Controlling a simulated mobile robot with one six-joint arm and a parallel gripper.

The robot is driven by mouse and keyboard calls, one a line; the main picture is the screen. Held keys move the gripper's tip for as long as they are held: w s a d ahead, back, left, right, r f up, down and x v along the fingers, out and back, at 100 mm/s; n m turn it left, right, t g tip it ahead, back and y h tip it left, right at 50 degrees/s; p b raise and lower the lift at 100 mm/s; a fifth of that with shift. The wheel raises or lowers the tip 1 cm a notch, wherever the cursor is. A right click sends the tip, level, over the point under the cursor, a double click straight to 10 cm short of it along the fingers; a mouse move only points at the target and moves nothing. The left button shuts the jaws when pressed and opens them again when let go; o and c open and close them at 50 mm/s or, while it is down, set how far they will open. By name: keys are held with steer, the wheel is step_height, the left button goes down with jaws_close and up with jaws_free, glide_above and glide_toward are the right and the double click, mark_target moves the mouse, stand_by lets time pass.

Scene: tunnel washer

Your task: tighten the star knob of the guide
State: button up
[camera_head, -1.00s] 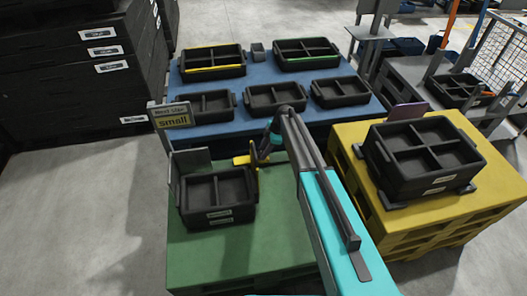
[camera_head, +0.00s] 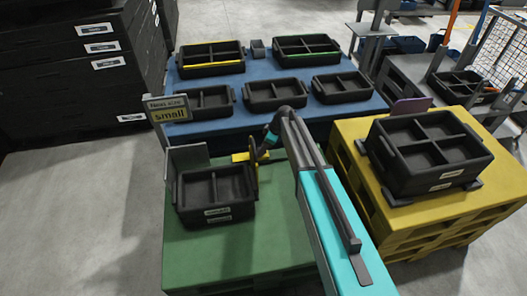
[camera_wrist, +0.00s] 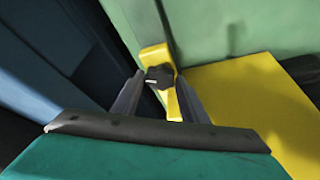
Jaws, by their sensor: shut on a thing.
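The guide is a yellow piece (camera_head: 241,157) on the green pallet table, beside the black two-compartment tray (camera_head: 216,192). In the wrist view the yellow guide (camera_wrist: 155,57) carries a dark star knob (camera_wrist: 159,76). My gripper (camera_head: 262,157) is at the guide, right of the tray. In the wrist view my gripper (camera_wrist: 158,88) has its two fingers on either side of the knob and is shut on it. The knob's contact faces are partly hidden by the fingers.
A blue table (camera_head: 196,129) behind holds several black trays. A yellow pallet (camera_head: 350,158) at right carries a four-compartment tray (camera_head: 429,157). The green table's front is clear.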

steer(key=m+b, duration=0.1)
steer(key=m+t, duration=0.1)
steer(key=m, duration=0.1)
steer(key=shift+s+b, duration=0.25)
steer(key=shift+b, duration=0.1)
steer(key=shift+a+m+t+h+b, duration=0.1)
steer(key=shift+m+t+h+b, duration=0.35)
steer(key=shift+m, duration=0.85)
steer(key=o, duration=1)
steer(key=shift+o, duration=0.2)
steer(key=shift+n, duration=0.3)
